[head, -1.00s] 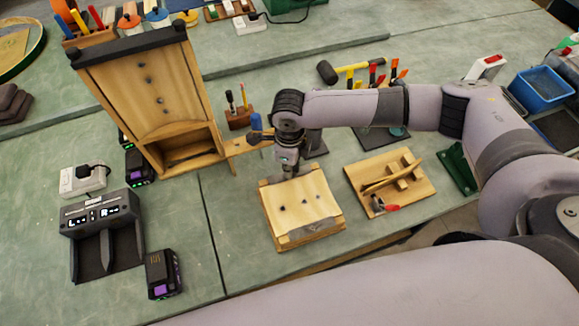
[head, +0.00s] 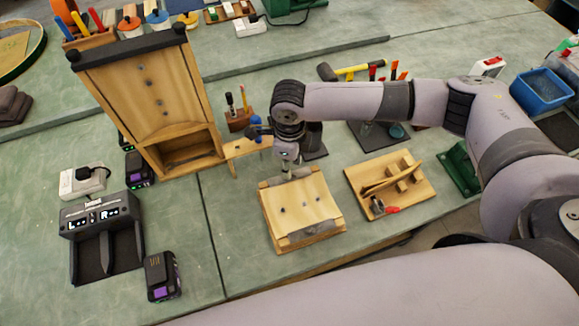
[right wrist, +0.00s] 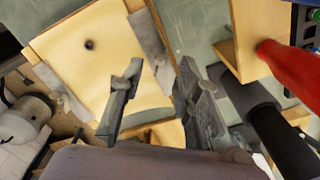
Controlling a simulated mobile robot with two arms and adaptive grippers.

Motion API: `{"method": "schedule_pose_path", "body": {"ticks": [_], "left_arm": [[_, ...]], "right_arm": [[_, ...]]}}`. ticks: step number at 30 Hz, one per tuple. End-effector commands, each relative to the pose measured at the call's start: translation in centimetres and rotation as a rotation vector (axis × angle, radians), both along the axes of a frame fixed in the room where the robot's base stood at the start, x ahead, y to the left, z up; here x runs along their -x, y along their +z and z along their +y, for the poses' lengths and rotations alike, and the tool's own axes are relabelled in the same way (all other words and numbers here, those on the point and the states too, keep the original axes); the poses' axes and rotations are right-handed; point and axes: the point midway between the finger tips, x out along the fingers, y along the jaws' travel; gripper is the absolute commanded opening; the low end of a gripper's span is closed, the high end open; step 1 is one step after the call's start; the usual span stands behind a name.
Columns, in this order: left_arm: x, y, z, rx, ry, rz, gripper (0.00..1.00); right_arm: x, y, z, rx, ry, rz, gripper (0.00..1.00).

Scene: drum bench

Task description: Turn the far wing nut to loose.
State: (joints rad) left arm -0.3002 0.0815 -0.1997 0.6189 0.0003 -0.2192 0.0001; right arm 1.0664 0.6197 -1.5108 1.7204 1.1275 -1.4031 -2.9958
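My right gripper (head: 289,168) is just above the block's far edge. In the right wrist view its fingers (right wrist: 155,88) are apart, with nothing seen held between them. My left gripper is out of view.
A tall wooden cabinet (head: 150,95) stands behind left. A wooden board with a red-tipped part (head: 400,175) lies to the right. A charger (head: 95,215) and a battery (head: 162,275) are at left.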

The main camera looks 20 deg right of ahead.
Motion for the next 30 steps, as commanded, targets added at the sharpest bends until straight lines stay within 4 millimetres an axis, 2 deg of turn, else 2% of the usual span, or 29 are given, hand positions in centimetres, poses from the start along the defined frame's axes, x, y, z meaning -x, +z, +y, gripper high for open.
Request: {"method": "schedule_pose_path", "body": {"ticks": [1,6,12,18,27,30], "left_arm": [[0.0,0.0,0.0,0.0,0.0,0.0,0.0],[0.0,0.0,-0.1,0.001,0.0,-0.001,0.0],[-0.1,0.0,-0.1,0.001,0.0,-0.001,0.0],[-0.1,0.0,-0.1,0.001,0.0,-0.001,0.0],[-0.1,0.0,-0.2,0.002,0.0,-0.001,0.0],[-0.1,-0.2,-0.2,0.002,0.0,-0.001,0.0]], "right_arm": [[-0.2,1.3,0.0,-0.001,0.0,-0.006,0.31],[-0.1,5.0,0.0,0.0,0.0,-0.005,0.31],[-0.2,8.1,0.0,-0.001,-0.001,-0.004,0.31],[-0.1,9.2,-0.1,0.001,-0.002,-0.002,0.31],[-0.1,9.2,-0.1,0.001,-0.007,-0.002,0.31],[-0.1,9.3,0.0,0.0,-0.064,-0.001,0.31]]}}
